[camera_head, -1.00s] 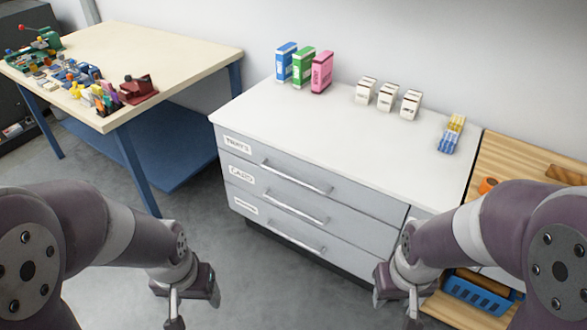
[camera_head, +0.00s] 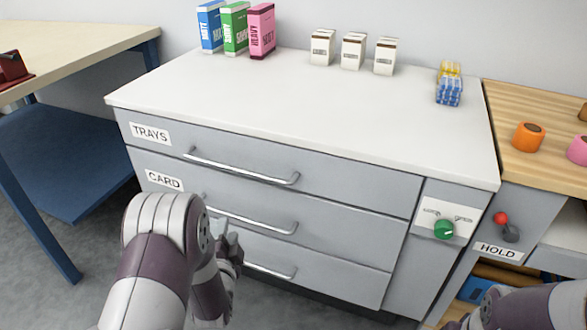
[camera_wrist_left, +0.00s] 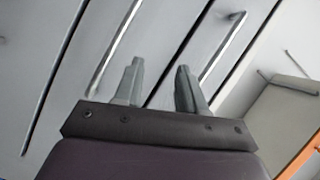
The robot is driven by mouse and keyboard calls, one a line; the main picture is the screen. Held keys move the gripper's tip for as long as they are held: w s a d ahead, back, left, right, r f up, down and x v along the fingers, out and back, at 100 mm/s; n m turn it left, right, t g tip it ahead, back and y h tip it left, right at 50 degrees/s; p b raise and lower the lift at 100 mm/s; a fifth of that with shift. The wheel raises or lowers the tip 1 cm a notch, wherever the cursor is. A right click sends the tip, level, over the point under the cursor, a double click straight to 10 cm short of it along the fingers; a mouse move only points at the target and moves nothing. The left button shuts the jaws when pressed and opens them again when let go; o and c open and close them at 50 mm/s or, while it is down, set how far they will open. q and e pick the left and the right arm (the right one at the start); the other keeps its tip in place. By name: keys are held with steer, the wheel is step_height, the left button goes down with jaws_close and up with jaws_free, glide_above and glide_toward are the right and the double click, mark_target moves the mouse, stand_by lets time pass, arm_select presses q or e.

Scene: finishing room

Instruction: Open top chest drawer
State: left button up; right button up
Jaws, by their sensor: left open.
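The grey chest stands in the middle of the head view. Its top drawer (camera_head: 330,187), labelled TRAYS, is shut, with a long bar handle (camera_head: 240,170). The CARD drawer below it, with its own bar handle (camera_head: 250,220), is shut too. My left gripper (camera_head: 228,235) is in front of the lower drawers, below the top handle, partly hidden by my arm. In the left wrist view its two fingers (camera_wrist_left: 158,85) are apart and empty, with drawer fronts and bar handles beyond them. My right arm shows at the bottom right corner; its gripper is out of frame.
Boxes (camera_head: 236,28) and white cartons (camera_head: 353,50) stand at the back of the chest top (camera_head: 290,100). A green knob (camera_head: 444,229) is on the panel right of the drawers. A wooden bench (camera_head: 530,105) adjoins at right; a blue-legged table (camera_head: 70,45) stands left.

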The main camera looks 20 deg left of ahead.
mark_target(232, 168)
arm_select(q)
step_height(232, 168, up, 7)
steer(key=w+m+t, duration=0.1)
steer(key=m+t, duration=0.3)
steer(key=shift+g+y, duration=0.3)
steer(key=shift+y, duration=0.1)
steer(key=b+x, duration=0.1)
steer(key=x, duration=0.5)
steer(key=b+x, duration=0.2)
steer(key=x, duration=0.4)
steer(key=shift+d, duration=0.25)
steer(key=shift+w+r, duration=0.15)
steer(key=shift+w, duration=0.05)
jaws_close()
arm_select(e)
step_height(232, 168, down, 3)
steer(key=shift+s+d+r, duration=0.1)
steer(key=shift+d+r, duration=0.05)
steer(key=shift+r, duration=0.05)
